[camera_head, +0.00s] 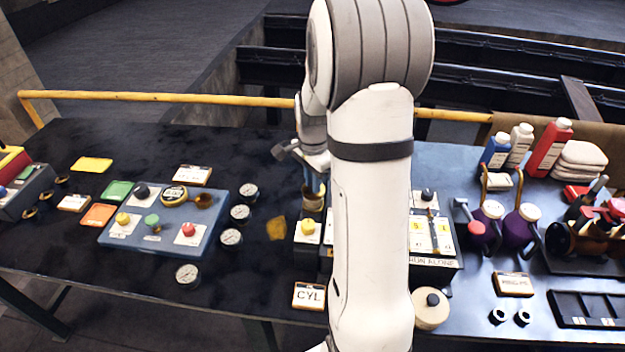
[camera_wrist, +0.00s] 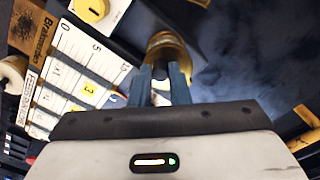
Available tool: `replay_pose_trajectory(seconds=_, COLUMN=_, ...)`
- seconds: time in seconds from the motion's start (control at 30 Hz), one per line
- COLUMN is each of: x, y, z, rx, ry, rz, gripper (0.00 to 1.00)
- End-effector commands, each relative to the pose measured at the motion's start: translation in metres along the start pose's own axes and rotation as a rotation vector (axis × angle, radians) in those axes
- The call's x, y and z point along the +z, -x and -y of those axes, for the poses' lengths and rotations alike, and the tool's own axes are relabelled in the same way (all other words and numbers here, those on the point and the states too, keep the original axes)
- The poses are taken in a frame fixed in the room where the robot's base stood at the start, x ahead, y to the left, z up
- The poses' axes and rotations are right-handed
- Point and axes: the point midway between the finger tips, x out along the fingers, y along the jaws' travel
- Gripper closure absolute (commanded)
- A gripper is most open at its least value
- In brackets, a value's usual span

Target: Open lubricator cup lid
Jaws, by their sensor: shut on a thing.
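The lubricator cup (camera_head: 312,204) is a small round brass cup on the back of the dark unit left of my arm in the head view. In the wrist view its brass rim (camera_wrist: 168,46) shows just beyond my fingertips. My gripper (camera_head: 314,187) points down at the cup, with its blue fingers at the cup's top. In the wrist view the two fingers of my gripper (camera_wrist: 160,72) stand close together, shut on a small part at the cup, most likely its lid. The fingers hide most of that part, and I cannot tell how far the lid is raised.
A yellow knob (camera_head: 308,227) sits just in front of the cup; a CYL label (camera_head: 308,296) lies nearer. A blue panel (camera_head: 160,245) with knobs and several gauges (camera_head: 231,237) are to the left. Purple oil cans (camera_head: 487,229) stand to the right.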

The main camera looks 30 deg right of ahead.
Motion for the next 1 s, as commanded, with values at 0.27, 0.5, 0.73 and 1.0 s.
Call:
replay_pose_trajectory(seconds=0.27, x=-0.003, y=0.007, z=0.003, rx=0.055, ry=-0.001, rz=0.055, gripper=1.00)
replay_pose_trajectory(seconds=0.5, x=-0.009, y=0.015, z=0.010, rx=0.180, ry=0.000, rz=0.180, gripper=1.00)
replay_pose_trajectory(seconds=0.73, x=-0.018, y=0.017, z=0.020, rx=0.332, ry=0.001, rz=0.333, gripper=1.00)
replay_pose_trajectory(seconds=1.0, x=-0.029, y=0.017, z=0.031, rx=0.507, ry=0.002, rz=0.507, gripper=1.00)
